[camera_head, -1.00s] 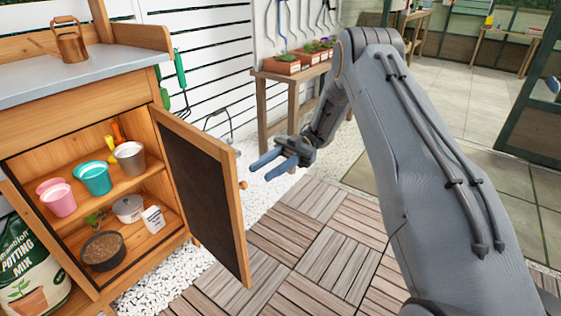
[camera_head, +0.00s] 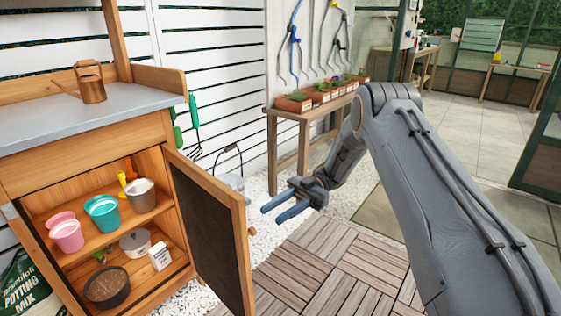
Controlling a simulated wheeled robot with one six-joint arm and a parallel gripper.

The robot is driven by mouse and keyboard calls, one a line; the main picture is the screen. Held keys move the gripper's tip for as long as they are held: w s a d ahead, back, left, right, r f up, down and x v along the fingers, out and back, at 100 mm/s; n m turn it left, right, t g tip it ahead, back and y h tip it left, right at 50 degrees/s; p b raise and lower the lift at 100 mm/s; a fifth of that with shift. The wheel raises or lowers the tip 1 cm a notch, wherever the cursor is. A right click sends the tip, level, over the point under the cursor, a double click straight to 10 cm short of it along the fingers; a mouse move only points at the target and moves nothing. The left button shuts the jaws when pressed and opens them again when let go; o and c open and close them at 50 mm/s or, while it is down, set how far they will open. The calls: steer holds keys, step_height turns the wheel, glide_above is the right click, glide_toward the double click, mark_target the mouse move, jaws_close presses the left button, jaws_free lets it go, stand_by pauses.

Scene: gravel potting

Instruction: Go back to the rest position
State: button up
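My gripper (camera_head: 277,209) is in the middle of the head view, at the end of my grey arm. Its two blue fingers point left and stand apart, with nothing between them. It hangs in the air to the right of the open cabinet door (camera_head: 212,232) and touches nothing that I can see. The wooden cabinet (camera_head: 88,146) stands at the left.
Shelves hold pink pots (camera_head: 66,233), a teal pot (camera_head: 102,212), a metal pot (camera_head: 141,194) and a dark bowl (camera_head: 107,287). A copper watering can (camera_head: 90,82) stands on top. A planter bench (camera_head: 290,117) is behind my gripper. Wooden deck tiles (camera_head: 335,268) are clear.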

steer(key=w+a+r+m+t+y, duration=0.1)
steer(key=w+a+r+m+t, duration=0.1)
steer(key=w+a+r+t, duration=0.25)
steer(key=w+a+r+m+t+y, duration=0.25)
steer(key=a+t, duration=0.25)
steer(key=a, duration=0.3)
steer(key=w+a+r+m+t+h, duration=0.2)
steer(key=w+r+m+t+h, duration=0.4)
steer(key=t, duration=0.4)
steer(key=s+d+f+m+h, duration=0.1)
steer(key=s+d+m+h, duration=0.65)
steer(key=s+d, duration=0.45)
steer(key=s+d+f+m+g+h, duration=0.1)
steer(key=s+d+g, duration=0.1)
steer(key=s, duration=0.8)
steer(key=s+d+f+m+g, duration=0.1)
steer(key=s+d+m+g, duration=0.15)
steer(key=s, duration=0.65)
steer(key=s+d+f+g+h, duration=0.1)
steer(key=s+d+f+g, duration=0.15)
steer(key=s, duration=0.75)
steer(key=d+r+m+p, duration=0.5)
steer(key=d+r+p, duration=1)
steer(key=r+p, duration=0.5)
steer(key=p, duration=0.4)
steer(key=shift+s+d+r+h, duration=0.15)
steer(key=shift+s+h, duration=0.05)
steer(key=shift+h, duration=0.2)
